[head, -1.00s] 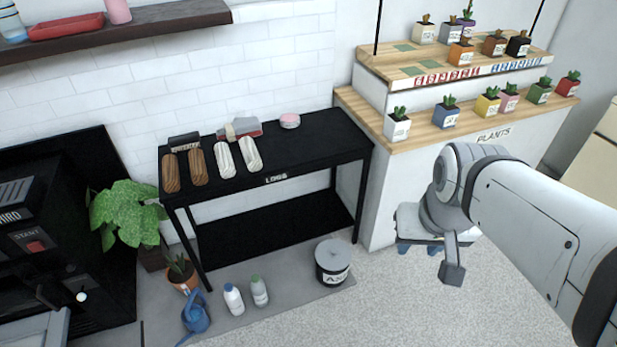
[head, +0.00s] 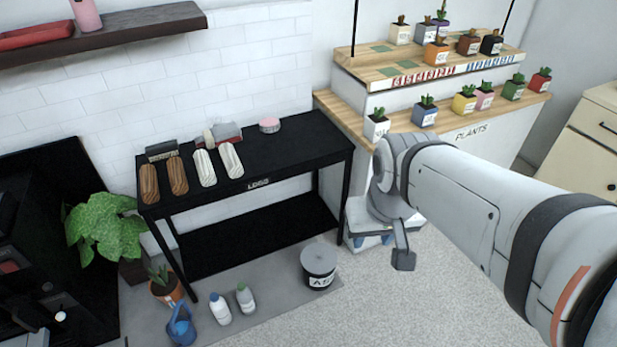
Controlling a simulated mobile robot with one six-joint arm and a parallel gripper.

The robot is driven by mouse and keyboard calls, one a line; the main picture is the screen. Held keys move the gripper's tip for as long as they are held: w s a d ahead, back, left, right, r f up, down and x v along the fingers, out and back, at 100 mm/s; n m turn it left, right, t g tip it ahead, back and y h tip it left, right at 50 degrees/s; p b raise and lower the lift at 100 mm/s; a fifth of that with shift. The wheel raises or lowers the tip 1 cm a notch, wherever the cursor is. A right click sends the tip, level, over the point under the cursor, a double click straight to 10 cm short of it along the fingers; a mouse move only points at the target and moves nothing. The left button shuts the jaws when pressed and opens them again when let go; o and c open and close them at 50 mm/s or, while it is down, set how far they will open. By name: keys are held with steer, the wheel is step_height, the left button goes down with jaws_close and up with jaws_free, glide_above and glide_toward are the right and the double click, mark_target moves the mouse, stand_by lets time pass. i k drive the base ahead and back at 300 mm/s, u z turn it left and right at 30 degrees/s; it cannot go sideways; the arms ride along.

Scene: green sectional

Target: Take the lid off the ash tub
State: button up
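The ash tub (head: 320,279) is a small black bucket with a white label, standing on the grey floor mat in front of the black table. Its grey lid (head: 319,257) is on top and covers the opening. My gripper (head: 404,260) hangs at the end of my white arm, to the right of the tub in the picture and apart from it. Only a small grey part of the gripper shows, so its fingers cannot be made out. Nothing is seen in it.
The black logs table (head: 290,150) stands behind the tub, with several logs on it. Two bottles (head: 246,298) and a blue watering can (head: 181,325) stand left of the tub. The plant shelf (head: 440,135) is behind my arm.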

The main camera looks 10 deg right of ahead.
mark_target(316, 257)
steer(key=i, duration=0.95)
steer(key=u, duration=0.05)
